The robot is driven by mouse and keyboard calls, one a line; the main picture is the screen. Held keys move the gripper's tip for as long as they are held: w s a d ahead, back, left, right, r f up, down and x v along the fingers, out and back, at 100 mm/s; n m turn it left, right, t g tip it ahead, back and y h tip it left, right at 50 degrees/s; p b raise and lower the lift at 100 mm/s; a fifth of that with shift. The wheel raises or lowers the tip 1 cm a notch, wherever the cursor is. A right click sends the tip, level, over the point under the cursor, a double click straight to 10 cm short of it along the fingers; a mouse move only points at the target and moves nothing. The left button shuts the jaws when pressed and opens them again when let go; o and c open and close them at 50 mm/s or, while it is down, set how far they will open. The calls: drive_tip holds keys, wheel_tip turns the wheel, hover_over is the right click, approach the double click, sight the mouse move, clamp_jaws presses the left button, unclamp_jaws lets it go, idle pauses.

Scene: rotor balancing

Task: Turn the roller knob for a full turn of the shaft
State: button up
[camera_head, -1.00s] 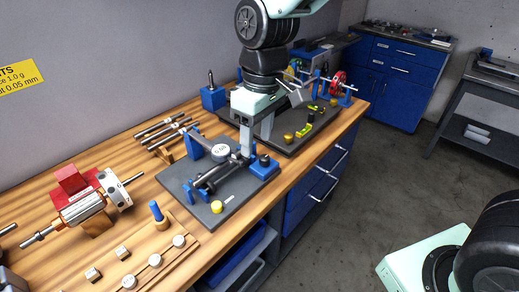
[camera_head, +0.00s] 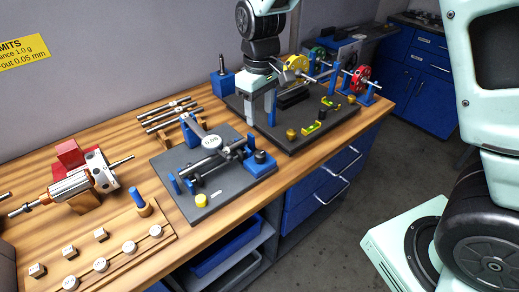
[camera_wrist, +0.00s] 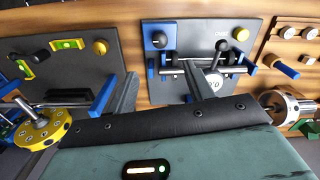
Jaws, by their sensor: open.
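The roller knob (camera_head: 260,157) is a dark round knob on a blue block at the right end of the dark fixture plate (camera_head: 205,205). It also shows in the wrist view (camera_wrist: 159,40). A steel shaft (camera_head: 212,161) lies across the blue supports, with a round dial gauge (camera_head: 212,142) above it. The shaft is partly hidden by the gauge in the wrist view. My gripper (camera_head: 260,108) is open and empty, its fingers pointing down, above and beyond the knob near the second dark plate. In the wrist view my gripper (camera_wrist: 160,75) has its two fingers spread, apart from the knob.
The second plate (camera_head: 300,138) holds a yellow disc (camera_head: 296,66), green levels and a yellow knob. A red disc (camera_head: 361,78) stands behind it. Left of the fixture are loose rods, a rotor (camera_head: 85,182) and a wooden weight tray (camera_head: 125,250). The bench's front edge is near.

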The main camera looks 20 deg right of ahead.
sight(260, 154)
wheel_tip(260, 154, down, 14)
drive_tip(key=shift+f+p, duration=0.25)
drive_tip(key=shift+p, duration=0.9)
drive_tip(key=shift+c, duration=0.3)
drive_tip(key=c, duration=0.9)
